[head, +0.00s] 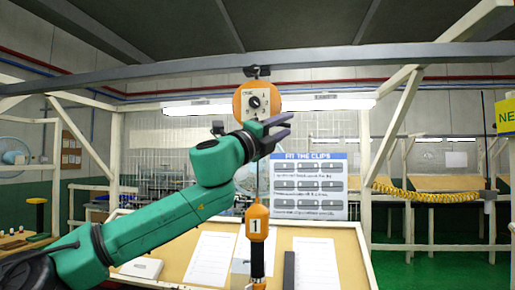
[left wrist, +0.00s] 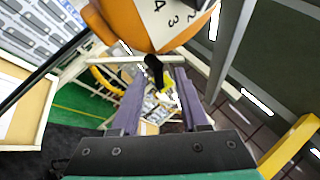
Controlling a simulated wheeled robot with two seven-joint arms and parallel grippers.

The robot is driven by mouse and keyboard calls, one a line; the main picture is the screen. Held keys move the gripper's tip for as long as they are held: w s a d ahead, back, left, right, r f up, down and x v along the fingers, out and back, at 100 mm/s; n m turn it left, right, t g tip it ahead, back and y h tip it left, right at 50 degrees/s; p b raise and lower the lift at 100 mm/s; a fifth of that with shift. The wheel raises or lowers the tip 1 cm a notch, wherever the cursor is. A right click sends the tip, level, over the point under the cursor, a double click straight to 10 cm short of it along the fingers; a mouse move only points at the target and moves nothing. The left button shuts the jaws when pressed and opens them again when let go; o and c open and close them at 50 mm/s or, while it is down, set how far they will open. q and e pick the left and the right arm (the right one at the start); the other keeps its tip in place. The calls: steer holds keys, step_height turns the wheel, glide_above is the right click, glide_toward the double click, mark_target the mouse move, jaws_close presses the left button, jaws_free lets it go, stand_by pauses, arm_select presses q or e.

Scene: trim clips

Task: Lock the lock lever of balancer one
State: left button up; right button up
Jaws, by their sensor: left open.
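Balancer one (head: 243,101) is an orange rounded housing hanging from the overhead beam, with a white numbered plate and a black knob on its front. In the left wrist view the orange housing (left wrist: 127,22) fills the top middle. A small black lever-like part (left wrist: 153,68) sticks down from it, with yellow near its lower end; it appears between my fingertips, apart from both fingers. My left gripper (head: 287,124) is just below the housing, partly in front of its lower edge; its open purple-grey fingers also show in the left wrist view (left wrist: 160,78). My right gripper is out of view.
An orange tool handle labelled 1 (head: 256,222) hangs below, in front of a tan work board (head: 345,262) with white sheets. A blue-headed instruction panel (head: 309,187) stands behind. Overhead beams and a pale post (head: 392,120) frame the station.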

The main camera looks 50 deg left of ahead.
arm_select(q)
steer(key=b+v, duration=0.6)
steer(key=v, duration=0.4)
steer(key=shift+s, duration=0.2)
steer(key=shift+w+a+f, duration=0.1)
steer(key=shift+w, duration=0.05)
